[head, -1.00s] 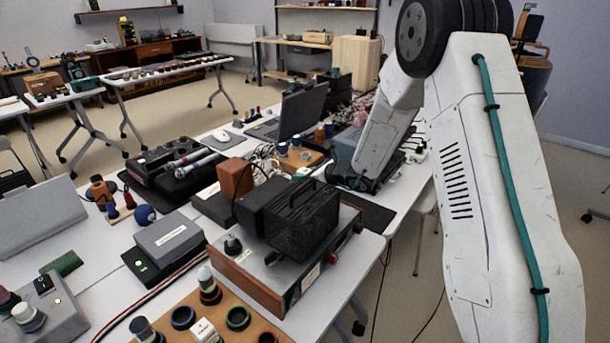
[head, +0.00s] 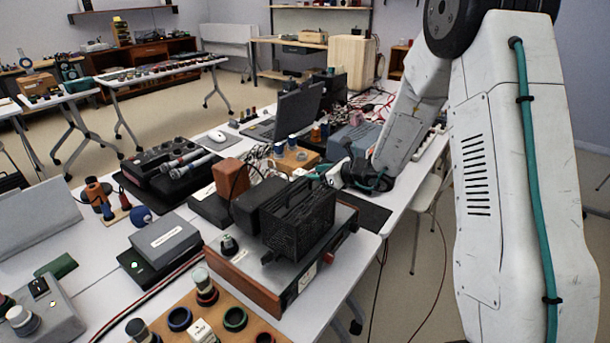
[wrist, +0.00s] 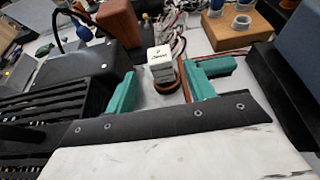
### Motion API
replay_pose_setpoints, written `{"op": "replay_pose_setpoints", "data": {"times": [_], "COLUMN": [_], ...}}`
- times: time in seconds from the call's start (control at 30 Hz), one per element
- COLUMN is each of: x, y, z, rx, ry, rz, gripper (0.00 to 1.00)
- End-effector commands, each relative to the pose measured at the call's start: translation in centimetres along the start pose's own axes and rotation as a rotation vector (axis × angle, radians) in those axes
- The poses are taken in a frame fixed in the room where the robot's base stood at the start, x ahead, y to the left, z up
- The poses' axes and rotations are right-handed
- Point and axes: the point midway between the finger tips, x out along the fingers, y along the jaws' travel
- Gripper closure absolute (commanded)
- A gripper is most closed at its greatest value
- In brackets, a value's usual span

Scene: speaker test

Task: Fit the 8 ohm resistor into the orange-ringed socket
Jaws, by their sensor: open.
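My gripper (wrist: 165,84) is open in the wrist view, with its two teal fingers spread apart. A white block with small dark print (wrist: 160,62), which looks like a resistor, stands just beyond and between the fingers. A brown-orange curved edge shows beside its base; I cannot tell if it is a ring or a cable. In the head view my gripper (head: 326,173) is low behind the black mesh box, partly hidden by it. A similar white printed block (head: 200,330) is on the wooden socket board (head: 168,297) in front. I cannot make out an orange ring there.
The black mesh box (head: 298,218) stands on a grey and wood-sided device (head: 283,285) close to my gripper. A brown block (head: 229,176), loose wires and a wooden block with blue-topped parts (head: 293,160) are nearby. A grey-blue case (head: 355,140) stands behind.

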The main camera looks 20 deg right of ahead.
Motion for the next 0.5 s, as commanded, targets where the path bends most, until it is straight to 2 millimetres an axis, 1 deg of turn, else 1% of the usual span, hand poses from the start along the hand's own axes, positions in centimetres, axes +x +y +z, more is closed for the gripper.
{"op": "replay_pose_setpoints", "data": {"times": [0.03,0.2,0.33,0.5], "x": [-1.2,-3.9,-5.1,-5.4], "y": [-0.1,-0.1,-0.1,0.0], "z": [0.0,0.0,0.0,0.0], "rx": [0.001,-0.001,0.000,0.000], "ry": [-0.001,0.000,0.000,0.000], "rz": [-0.003,-0.003,-0.002,0.000], "gripper": [0.46,0.46,0.46,0.46]}}
